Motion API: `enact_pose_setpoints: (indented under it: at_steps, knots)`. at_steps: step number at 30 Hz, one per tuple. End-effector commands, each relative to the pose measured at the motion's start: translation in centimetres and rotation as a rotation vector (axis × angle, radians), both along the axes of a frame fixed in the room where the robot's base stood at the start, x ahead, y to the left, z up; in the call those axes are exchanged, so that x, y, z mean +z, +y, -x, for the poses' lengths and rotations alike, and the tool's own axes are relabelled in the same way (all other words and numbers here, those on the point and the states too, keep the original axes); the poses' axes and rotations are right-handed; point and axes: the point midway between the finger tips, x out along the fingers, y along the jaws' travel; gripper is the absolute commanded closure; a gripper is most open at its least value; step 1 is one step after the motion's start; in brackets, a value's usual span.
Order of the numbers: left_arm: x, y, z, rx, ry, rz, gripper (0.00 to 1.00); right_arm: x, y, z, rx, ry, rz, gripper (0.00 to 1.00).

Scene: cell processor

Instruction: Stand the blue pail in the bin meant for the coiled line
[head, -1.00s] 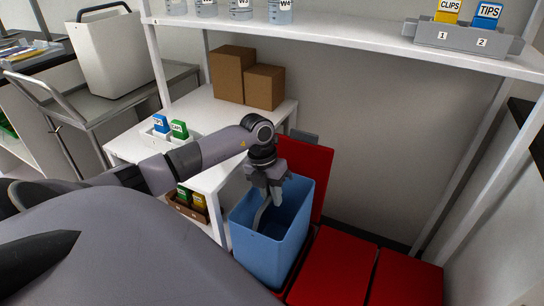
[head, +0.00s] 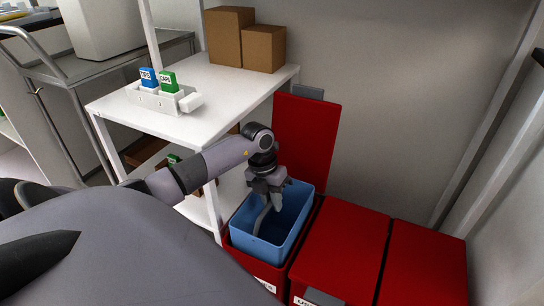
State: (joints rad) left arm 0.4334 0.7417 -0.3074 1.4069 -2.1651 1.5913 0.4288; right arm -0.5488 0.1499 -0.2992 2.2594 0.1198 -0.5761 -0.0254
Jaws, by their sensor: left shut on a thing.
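The blue pail (head: 290,222) stands about upright inside the open left red bin (head: 262,268), its upper part showing above the bin's rim. The bin's red lid (head: 305,140) is raised behind it. My left gripper (head: 270,200) reaches down at the pail's back rim and is shut on the pail. A grey curved piece shows inside the pail; I cannot tell what it is. The pail's bottom is hidden in the bin. The bin's label is partly cut off and I cannot read it whole. My right gripper is not in view.
Two shut red bins, a middle one (head: 340,245) and a right one (head: 425,265), stand to the right. A white table (head: 210,90) at left holds cardboard boxes (head: 230,35) and a white holder (head: 158,100) with blue and green cards. A grey post stands at right.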

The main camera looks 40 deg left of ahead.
Motion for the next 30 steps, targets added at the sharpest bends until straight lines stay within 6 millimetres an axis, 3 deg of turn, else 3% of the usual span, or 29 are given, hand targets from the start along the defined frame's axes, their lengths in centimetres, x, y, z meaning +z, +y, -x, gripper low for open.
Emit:
enact_pose_setpoints:
  at_steps: [1,11,15,21,30]
  knots:
    - [-1.8,0.1,0.0,0.001,0.001,-0.001,1.0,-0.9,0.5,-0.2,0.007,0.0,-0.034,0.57]
    - [-8.4,0.1,0.0,0.001,0.0,-0.002,1.0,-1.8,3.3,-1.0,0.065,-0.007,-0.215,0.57]
    - [-10.7,0.1,-0.1,0.001,0.0,-0.001,1.0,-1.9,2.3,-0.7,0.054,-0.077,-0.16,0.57]
    - [-12.8,0.1,-0.1,0.0,-0.002,0.0,1.0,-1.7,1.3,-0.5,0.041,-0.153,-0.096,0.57]
    - [-13.3,0.0,-0.1,0.0,-0.001,0.0,1.0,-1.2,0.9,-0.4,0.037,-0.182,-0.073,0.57]
